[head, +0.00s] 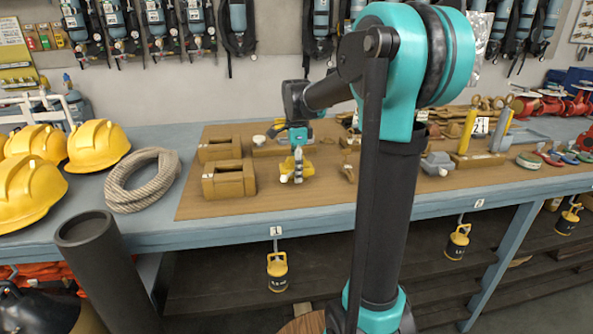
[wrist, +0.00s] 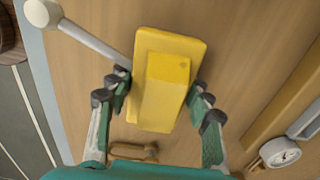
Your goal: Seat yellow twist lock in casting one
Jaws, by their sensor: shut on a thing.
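The yellow twist lock (wrist: 168,85) is a yellow block on a flat yellow plate. It fills the space between the fingers of my gripper (wrist: 158,98) in the wrist view. My gripper (head: 297,166) is shut on it above the brown board, and the yellow twist lock (head: 287,165) shows partly behind the fingers in the head view. A brown box-shaped casting with a square opening (head: 229,180) sits to the left of my gripper. A similar casting (head: 220,148) stands behind it. I cannot tell from markings which is casting one.
A white-ended grey rod (wrist: 88,38) runs toward the left finger; I cannot tell whether it joins the lock. A round white dial (wrist: 280,152) is at right. A coiled rope (head: 142,180) and yellow helmets (head: 97,144) lie left. Board space in front of my gripper is clear.

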